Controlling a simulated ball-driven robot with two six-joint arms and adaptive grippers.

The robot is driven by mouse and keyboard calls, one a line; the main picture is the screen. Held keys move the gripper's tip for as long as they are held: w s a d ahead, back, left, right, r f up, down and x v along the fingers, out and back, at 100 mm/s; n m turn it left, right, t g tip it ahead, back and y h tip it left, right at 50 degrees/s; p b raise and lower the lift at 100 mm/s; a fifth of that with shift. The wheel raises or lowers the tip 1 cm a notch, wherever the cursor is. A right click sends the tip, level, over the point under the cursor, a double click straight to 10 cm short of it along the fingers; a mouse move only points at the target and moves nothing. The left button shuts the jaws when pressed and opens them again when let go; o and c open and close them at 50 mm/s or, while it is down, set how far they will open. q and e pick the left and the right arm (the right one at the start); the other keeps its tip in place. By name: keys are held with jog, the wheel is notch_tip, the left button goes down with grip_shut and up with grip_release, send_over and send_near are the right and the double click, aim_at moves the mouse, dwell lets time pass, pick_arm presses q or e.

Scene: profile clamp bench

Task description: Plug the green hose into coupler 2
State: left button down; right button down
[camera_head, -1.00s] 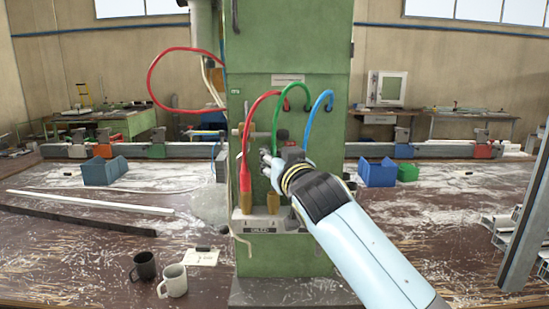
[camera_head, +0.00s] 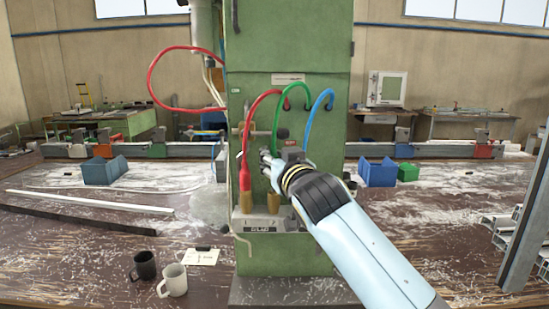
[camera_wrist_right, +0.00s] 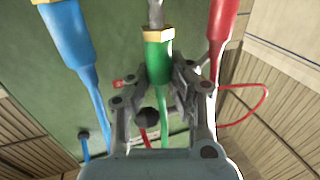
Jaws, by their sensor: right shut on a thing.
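My right gripper (camera_head: 267,164) is in front of the green machine column, shut on the end of the green hose (camera_head: 276,115). In the right wrist view the green hose (camera_wrist_right: 160,68) runs between the fingers of the right gripper (camera_wrist_right: 158,85). Its brass collar and a grey tip extend past the fingers. In the head view a brass piece (camera_head: 272,202) shows below the gripper, where coupler 2 appears to be; whether the hose end is seated in it is unclear. My left gripper is not in view.
The red hose (camera_head: 245,172) stands upright on a brass fitting just left of my gripper. The blue hose (camera_head: 321,108) arches down behind my gripper; its end shows in the right wrist view (camera_wrist_right: 68,35). Two mugs (camera_head: 172,280) and a paper stand on the bench at lower left.

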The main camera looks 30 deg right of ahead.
jog(key=shift+f+b, duration=1.65)
jog(key=shift+f, duration=0.15)
dwell(2.0)
jog(key=c, duration=1.2)
grip_release()
jog(key=shift+d, duration=0.1)
jog(key=shift+o, duration=0.2)
jog(key=shift+r, duration=0.1)
jog(key=s+a+p, duration=0.1)
jog(key=s, duration=0.7)
jog(key=shift+s+a+p, duration=0.35)
jog(key=shift+s, duration=0.05)
